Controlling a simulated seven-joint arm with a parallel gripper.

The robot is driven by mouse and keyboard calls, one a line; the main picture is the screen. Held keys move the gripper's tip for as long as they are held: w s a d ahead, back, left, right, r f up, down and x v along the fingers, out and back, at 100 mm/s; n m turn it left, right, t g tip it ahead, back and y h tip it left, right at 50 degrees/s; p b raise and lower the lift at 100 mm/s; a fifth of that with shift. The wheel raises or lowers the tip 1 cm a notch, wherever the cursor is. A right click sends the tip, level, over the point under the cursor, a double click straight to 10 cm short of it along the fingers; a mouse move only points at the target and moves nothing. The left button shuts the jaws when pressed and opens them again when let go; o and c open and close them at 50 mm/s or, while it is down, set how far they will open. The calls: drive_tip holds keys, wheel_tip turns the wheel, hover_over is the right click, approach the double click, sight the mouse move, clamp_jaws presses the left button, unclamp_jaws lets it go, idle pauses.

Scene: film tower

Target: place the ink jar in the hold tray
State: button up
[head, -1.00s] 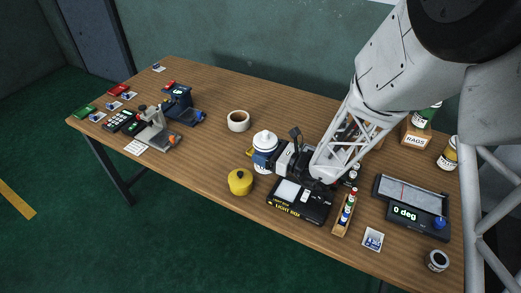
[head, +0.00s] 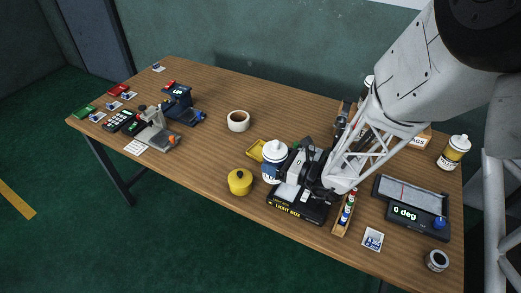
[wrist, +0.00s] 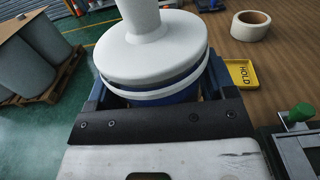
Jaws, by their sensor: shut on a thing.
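A jar with a blue body and a white lid with a tall neck (head: 275,150) is held in my gripper (head: 272,172); I take it as the ink jar, with no label readable. In the wrist view the jar (wrist: 152,50) stands upright between the blue fingers, which are shut on its body (wrist: 160,92). The yellow hold tray (head: 254,151), marked HOLD, lies on the table just behind and left of the jar. It also shows in the wrist view (wrist: 241,74), right of the jar, and looks empty where visible. Its right part is hidden in the head view.
A yellow pot (head: 240,182) stands left of the jar, and the light box (head: 296,208) lies below my gripper. A tape roll (head: 238,121) sits behind the tray. A narrow bottle rack (head: 345,213) and an angle gauge (head: 412,205) are to the right.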

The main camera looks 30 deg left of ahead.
drive_tip(key=shift+w+a+f, duration=0.15)
drive_tip(key=shift+w+a, duration=0.7)
drive_tip(key=shift+w+a, duration=0.1)
drive_tip(key=w+a+f, duration=0.1)
drive_tip(key=w+a, duration=0.9)
drive_tip(key=w, duration=0.2)
drive_tip(key=shift+a+f, duration=0.15)
drive_tip(key=shift+f, duration=0.1)
drive_tip(key=shift+s, duration=0.1)
drive_tip(key=shift+f, duration=0.15)
drive_tip(key=shift+f, duration=1.6)
drive_tip(key=o, duration=1.1)
drive_tip(key=shift+f, duration=0.15)
